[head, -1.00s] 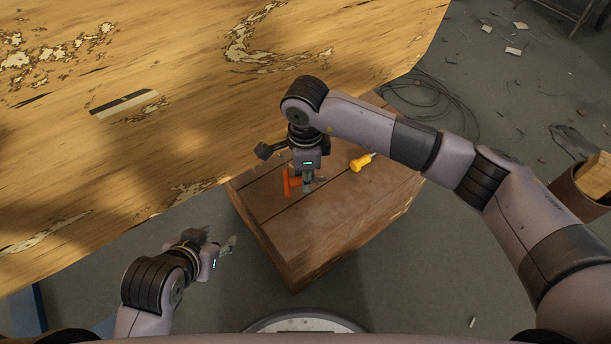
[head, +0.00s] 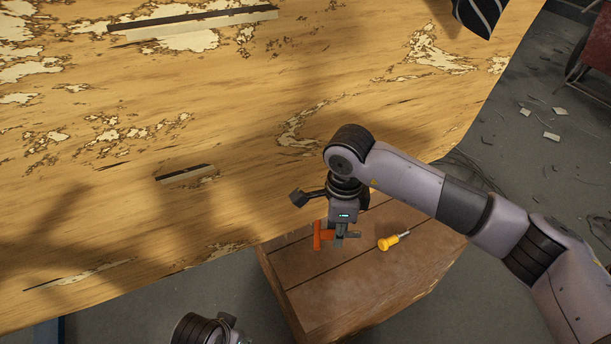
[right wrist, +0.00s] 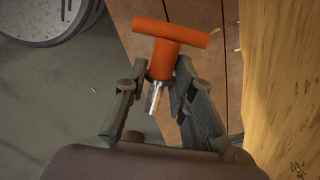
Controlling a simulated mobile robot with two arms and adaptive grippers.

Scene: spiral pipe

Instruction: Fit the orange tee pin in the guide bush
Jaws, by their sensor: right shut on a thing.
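The orange tee pin (head: 317,236) is in my right gripper (head: 343,235), over the back left part of the wooden crate. In the right wrist view, the tee pin (right wrist: 165,52) has its orange crossbar beyond the fingers. Its silver tip points back between the fingers of my right gripper (right wrist: 161,72), which are closed around the orange stem. My left gripper (head: 232,328) is only partly in the head view at the bottom edge, too cut off to judge its jaws. I cannot make out the guide bush in either view.
The wooden crate (head: 350,290) has a yellow-handled screwdriver (head: 388,243) on top, to the right of the gripper. A large worn wooden table (head: 240,130) fills the area behind. Dark cables (head: 470,165) and scraps lie on the grey floor to the right.

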